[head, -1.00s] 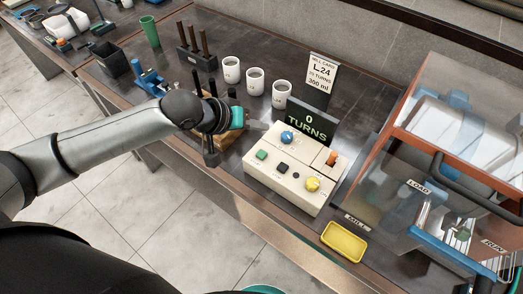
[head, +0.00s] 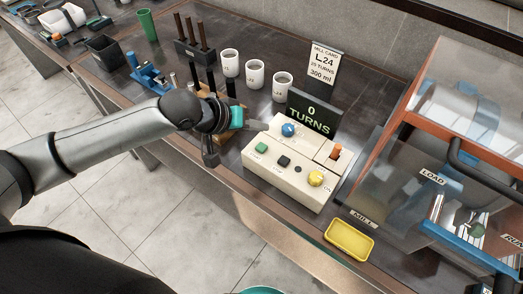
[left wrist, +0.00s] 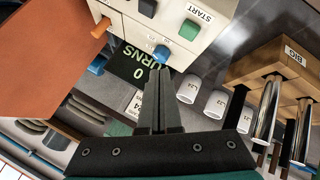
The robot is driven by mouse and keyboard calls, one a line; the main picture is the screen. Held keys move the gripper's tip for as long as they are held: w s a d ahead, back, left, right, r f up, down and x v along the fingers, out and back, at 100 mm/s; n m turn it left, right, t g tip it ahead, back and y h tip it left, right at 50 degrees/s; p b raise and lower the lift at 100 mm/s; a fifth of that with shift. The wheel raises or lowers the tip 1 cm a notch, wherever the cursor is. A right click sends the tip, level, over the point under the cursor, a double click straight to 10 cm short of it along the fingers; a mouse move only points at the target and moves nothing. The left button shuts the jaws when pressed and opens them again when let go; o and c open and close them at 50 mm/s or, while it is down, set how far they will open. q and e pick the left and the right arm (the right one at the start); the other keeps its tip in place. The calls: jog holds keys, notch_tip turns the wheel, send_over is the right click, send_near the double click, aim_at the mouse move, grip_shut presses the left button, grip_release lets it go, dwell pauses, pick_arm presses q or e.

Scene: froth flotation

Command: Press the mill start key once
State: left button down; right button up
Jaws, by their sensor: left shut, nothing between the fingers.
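The cream control panel (head: 254,174) stands on the bench with a green key (head: 262,149), a black key (head: 284,161), a yellow knob (head: 316,178), a blue knob (head: 289,130) and an orange switch (head: 335,152). In the left wrist view the green key (left wrist: 189,29) lies beside the label START. The display (head: 312,113) reads 0 TURNS. My left gripper (head: 264,126) is shut and empty, above the panel's back left edge. In the left wrist view its fingertips (left wrist: 160,68) appear just short of the blue knob (left wrist: 162,52), apart from the green key.
Three white cups (head: 255,74) stand behind the panel. A wooden block (head: 206,101) with rods is close behind my left gripper. A yellow tray (head: 349,241) lies at the front edge. The mill housing (head: 402,160) stands at the right.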

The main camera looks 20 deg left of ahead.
aim_at(266, 145)
pick_arm(q)
notch_tip(266, 145, down, 4)
jog(key=b, duration=0.2)
jog(key=shift+b, duration=0.4)
jog(key=shift+f, duration=0.55)
pick_arm(e)
notch_tip(266, 145, down, 4)
jog(key=shift+r, duration=0.1)
pick_arm(q)
jog(key=shift+f, duration=0.1)
dwell(0.8)
jog(key=shift+f, duration=0.25)
pick_arm(e)
jog(key=shift+r, duration=0.2)
pick_arm(q)
jog(key=shift+f, duration=0.6)
pick_arm(e)
jog(key=shift+f, duration=0.1)
dwell(0.5)
pick_arm(q)
jog(key=shift+r, duration=0.1)
jog(key=shift+r+p, duration=0.85)
jog(key=shift+p, duration=0.35)
pick_arm(e)
jog(key=shift+r, duration=1.25)
